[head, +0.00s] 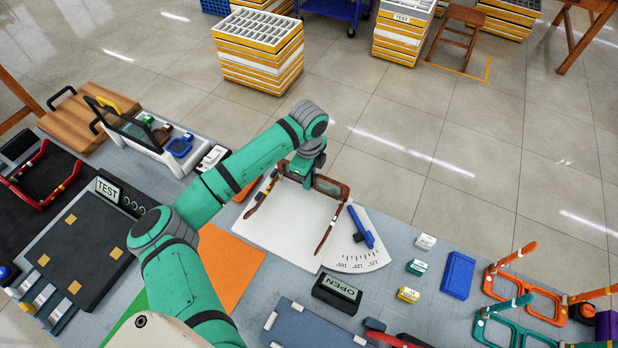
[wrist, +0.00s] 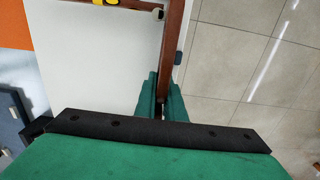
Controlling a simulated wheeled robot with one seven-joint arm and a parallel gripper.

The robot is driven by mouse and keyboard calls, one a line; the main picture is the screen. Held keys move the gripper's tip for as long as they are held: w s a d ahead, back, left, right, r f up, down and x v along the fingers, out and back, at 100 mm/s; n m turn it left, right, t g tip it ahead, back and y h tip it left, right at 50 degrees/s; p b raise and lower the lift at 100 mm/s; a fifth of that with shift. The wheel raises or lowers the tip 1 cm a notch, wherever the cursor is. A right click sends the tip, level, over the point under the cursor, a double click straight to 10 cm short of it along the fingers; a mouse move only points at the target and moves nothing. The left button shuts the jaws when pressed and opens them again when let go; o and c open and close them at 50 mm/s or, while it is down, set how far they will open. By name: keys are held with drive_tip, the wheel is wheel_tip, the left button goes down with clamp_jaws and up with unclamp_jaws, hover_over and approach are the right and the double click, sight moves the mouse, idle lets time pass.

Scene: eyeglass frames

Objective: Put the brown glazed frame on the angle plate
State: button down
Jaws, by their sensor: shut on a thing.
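The brown glazed frame (head: 332,187) hangs from my gripper (head: 302,170), which is shut on its front bar. Its two temple arms stretch toward the near side of the picture, over the white angle plate (head: 286,238). The plate has a printed angle scale and a blue pointer arm at its right. In the wrist view, the brown bar (wrist: 176,45) runs between the green fingertips of my gripper (wrist: 161,97), with the white plate (wrist: 95,75) below. My arm hides part of the frame in the head view. I cannot tell whether the frame touches the plate.
Small labelled blocks, a blue block (head: 458,275) and orange and teal frames lie to the right. A red frame (head: 40,178), a TEST sign and a tray with a dark-glazed frame are on the left.

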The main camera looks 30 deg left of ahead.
drive_tip(key=shift+f, duration=0.75)
drive_tip(key=c, duration=1.8)
unclamp_jaws()
drive_tip(key=shift+o, duration=0.2)
drive_tip(key=shift+r, duration=0.1)
wheel_tip(320, 180, up, 11)
drive_tip(key=shift+f, duration=0.2)
wheel_tip(320, 180, down, 11)
drive_tip(key=shift+r, duration=0.4)
